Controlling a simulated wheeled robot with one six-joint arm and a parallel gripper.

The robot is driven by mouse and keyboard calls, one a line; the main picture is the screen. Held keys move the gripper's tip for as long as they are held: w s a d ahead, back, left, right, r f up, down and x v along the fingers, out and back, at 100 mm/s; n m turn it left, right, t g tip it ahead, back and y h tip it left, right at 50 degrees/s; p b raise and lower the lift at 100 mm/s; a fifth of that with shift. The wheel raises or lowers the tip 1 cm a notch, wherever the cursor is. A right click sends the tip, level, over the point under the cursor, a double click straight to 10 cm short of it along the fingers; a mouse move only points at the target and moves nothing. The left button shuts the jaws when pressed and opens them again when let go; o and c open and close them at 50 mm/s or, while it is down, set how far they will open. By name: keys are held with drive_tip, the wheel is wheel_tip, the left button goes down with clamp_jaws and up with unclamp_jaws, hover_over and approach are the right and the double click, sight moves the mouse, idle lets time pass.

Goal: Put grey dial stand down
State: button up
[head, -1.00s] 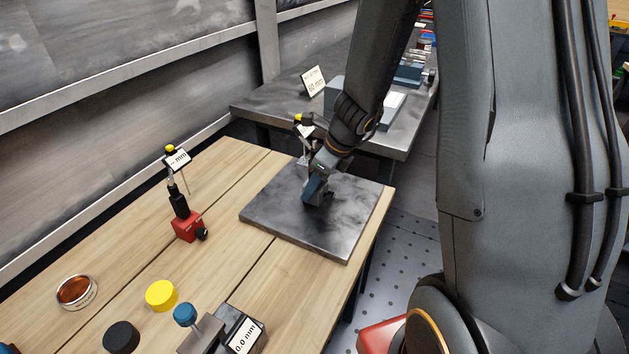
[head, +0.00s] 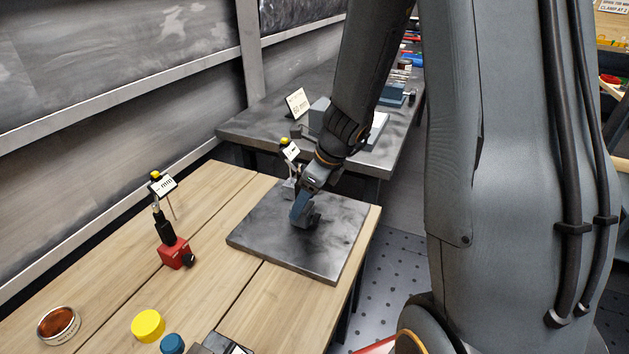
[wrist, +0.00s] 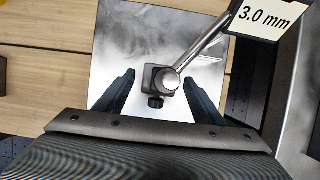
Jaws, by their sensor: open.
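The grey dial stand (wrist: 171,80) is between my open fingers in the wrist view, seen from above. Its slanted rod runs up to a card reading "3.0 mm" (wrist: 262,17) at the upper right. The stand's base appears to rest on the dark metal plate (head: 335,251), with its card and yellow top (head: 290,151) showing behind my gripper in the head view. My gripper (wrist: 159,78) is open, one finger on each side of the base with visible gaps. In the head view my gripper (head: 302,208) is low over the plate and hides much of the stand.
A red-based dial stand (head: 175,252) stands on the wooden bench to the left. A yellow disc (head: 148,325), a copper-coloured round tin (head: 58,325) and a blue knob (head: 172,344) are near the front. A second metal-topped table (head: 250,123) with blocks stands behind. The plate's front is clear.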

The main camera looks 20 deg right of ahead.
drive_tip(key=v, duration=0.9)
drive_tip(key=shift+p, duration=0.4)
